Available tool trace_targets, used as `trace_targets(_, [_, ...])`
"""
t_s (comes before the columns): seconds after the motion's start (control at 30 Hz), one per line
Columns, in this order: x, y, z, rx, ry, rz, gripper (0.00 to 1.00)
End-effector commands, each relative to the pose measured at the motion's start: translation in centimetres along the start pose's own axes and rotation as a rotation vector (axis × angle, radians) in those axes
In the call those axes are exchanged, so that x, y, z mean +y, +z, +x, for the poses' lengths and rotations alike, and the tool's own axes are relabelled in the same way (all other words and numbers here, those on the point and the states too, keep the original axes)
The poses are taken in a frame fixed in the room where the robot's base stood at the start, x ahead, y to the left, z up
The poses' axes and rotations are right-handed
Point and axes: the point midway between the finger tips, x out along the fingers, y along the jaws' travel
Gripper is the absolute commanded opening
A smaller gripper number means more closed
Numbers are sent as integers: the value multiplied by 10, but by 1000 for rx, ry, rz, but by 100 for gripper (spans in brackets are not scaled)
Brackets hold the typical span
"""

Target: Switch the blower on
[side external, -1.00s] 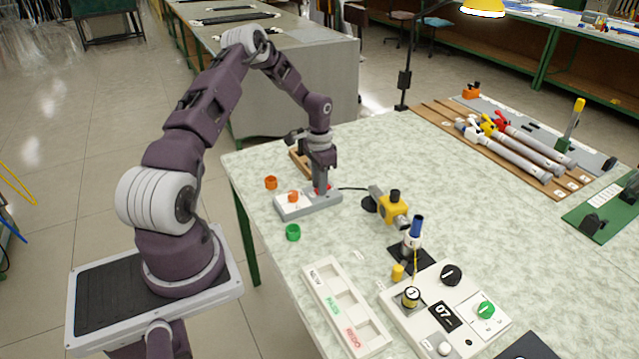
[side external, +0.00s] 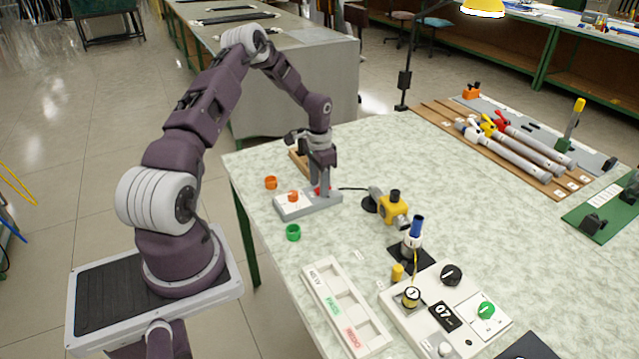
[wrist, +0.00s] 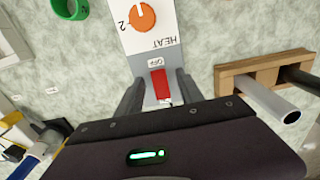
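The grey control box (side external: 290,212) sits near the table's far left edge, with an orange heat knob (wrist: 142,17) on its white panel. Its red switch (wrist: 159,84) lies beside an "OFF" label in the wrist view. My gripper (wrist: 158,88) points down over the switch end of the box, with one dark finger on each side of the red switch and a gap between them. I cannot tell whether the fingers touch it. A yellow and black device (side external: 391,208), perhaps the blower, stands right of the box, with a black cable between them. The switch's near end is hidden.
An orange ring (side external: 271,183) and a green ring (side external: 293,232) lie near the box. A wooden rack (wrist: 235,85) with rods stands close beside my gripper. A sorting tray (side external: 345,305) and a panel with dials (side external: 440,330) are at the front.

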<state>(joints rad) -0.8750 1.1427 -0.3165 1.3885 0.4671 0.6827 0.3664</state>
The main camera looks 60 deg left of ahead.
Motion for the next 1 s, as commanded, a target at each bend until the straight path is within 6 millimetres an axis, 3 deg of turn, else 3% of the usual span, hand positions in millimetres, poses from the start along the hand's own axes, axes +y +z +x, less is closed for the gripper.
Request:
trace_targets(0.27, [0, 0, -3, 0, 0, 0, 44])
trace_targets(0.6, [0, 0, -64, 1, -1, 1, 44])
trace_targets(0.9, [0, 0, -71, -1, 1, 0, 44])
trace_targets(0.97, [0, 1, -74, 6, 3, 0, 34])
trace_targets(1.0, [0, 2, -84, 33, 7, 2, 26])
